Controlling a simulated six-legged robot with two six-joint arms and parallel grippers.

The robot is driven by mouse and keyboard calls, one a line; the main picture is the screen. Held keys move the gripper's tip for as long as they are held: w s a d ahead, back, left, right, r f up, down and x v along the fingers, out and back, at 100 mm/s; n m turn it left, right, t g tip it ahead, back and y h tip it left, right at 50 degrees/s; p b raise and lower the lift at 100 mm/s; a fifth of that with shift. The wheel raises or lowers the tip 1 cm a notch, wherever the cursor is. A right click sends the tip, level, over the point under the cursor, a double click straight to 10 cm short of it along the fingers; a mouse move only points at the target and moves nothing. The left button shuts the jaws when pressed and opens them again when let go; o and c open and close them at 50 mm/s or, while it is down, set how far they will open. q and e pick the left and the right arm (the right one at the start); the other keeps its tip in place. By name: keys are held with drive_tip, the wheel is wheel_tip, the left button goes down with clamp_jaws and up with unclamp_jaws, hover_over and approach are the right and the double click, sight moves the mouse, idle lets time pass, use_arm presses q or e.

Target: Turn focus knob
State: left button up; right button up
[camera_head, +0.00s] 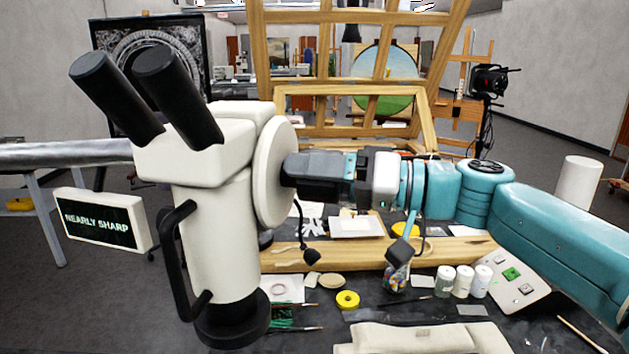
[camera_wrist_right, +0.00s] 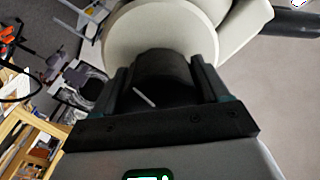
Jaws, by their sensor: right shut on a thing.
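A cream microscope (camera_head: 220,210) with two black eyepieces (camera_head: 145,95) fills the left of the head view. A round cream disc (camera_head: 272,172) on its right side bears the black focus knob, which my gripper hides in the head view. In the wrist view the knob (camera_wrist_right: 165,70) lies between the two fingers, with a short white mark slanting across its lower part. My right gripper (camera_head: 292,170) is shut on the knob from the right. A small display (camera_head: 103,219) on the left reads "NEARLY SHARP". My left gripper is not in view.
Below my right arm a dark worktop holds a yellow roll (camera_head: 347,299), a jar of coloured bits (camera_head: 396,275), several white pots (camera_head: 463,281) and a panel with green buttons (camera_head: 511,272). A wooden easel frame (camera_head: 433,120) stands behind.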

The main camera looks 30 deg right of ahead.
idle(0.3)
drive_tip(key=o, duration=1)
drive_tip(key=shift+s+d+f, duration=0.1)
drive_tip(key=shift+s+d, duration=0.1)
drive_tip(key=shift+d, duration=0.1)
drive_tip(key=b+v, duration=0.4)
drive_tip(key=v, duration=1.1)
drive_tip(key=shift+s+d, duration=0.2)
idle(0.4)
